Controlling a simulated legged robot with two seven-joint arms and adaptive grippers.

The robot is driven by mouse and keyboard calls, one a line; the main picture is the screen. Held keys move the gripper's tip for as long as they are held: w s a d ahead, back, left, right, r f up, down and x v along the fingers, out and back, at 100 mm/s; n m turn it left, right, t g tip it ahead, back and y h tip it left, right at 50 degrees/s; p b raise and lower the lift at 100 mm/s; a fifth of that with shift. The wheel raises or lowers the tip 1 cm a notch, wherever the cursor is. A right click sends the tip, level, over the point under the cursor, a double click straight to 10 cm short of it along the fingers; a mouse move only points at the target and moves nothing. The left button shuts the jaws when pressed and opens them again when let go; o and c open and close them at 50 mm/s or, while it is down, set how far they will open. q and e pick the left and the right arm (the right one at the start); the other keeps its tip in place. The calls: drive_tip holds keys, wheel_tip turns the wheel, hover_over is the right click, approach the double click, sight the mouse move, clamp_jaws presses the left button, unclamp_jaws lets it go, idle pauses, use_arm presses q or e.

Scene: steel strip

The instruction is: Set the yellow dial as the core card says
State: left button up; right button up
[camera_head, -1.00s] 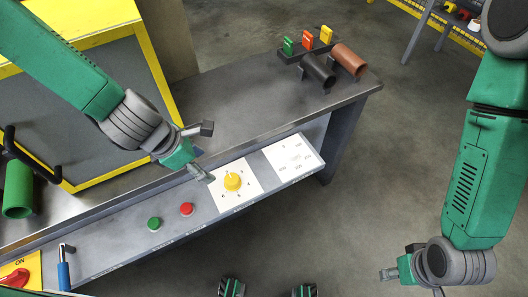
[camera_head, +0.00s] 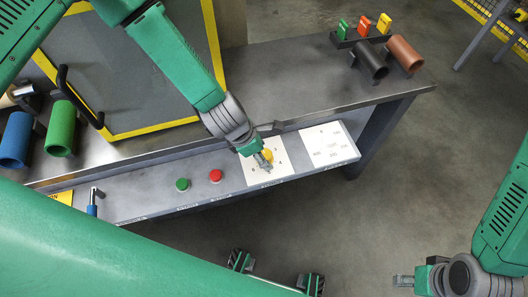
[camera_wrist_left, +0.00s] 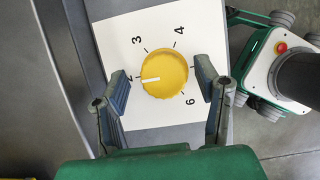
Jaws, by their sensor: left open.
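The yellow dial (camera_head: 267,157) sits on a white numbered plate (camera_head: 279,170) on the sloping front panel. In the left wrist view the dial (camera_wrist_left: 165,73) has a white pointer line aimed at the 2, which a finger partly covers. 3, 4 and 6 are readable around it. My left gripper (camera_head: 265,153) is open over the dial; in the left wrist view its fingers (camera_wrist_left: 163,88) stand on either side of it, with gaps. A white card (camera_head: 327,145) right of the dial plate has print too small to read. My right gripper (camera_head: 404,281) hangs at the lower right, away from the bench.
Green (camera_head: 182,184) and red (camera_head: 215,176) buttons sit left of the dial. Black (camera_head: 371,61) and brown (camera_head: 405,54) tubes lie at the bench's far end beside green, orange and yellow tags. Green (camera_head: 62,128) and blue (camera_head: 16,140) tubes lie at left.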

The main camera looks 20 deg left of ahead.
use_arm(q)
drive_tip(key=shift+d, duration=0.5)
drive_tip(key=c, duration=1.1)
drive_tip(key=shift+c, duration=0.2)
use_arm(e)
drive_tip(key=shift+d, duration=0.35)
drive_tip(key=shift+a, duration=0.15)
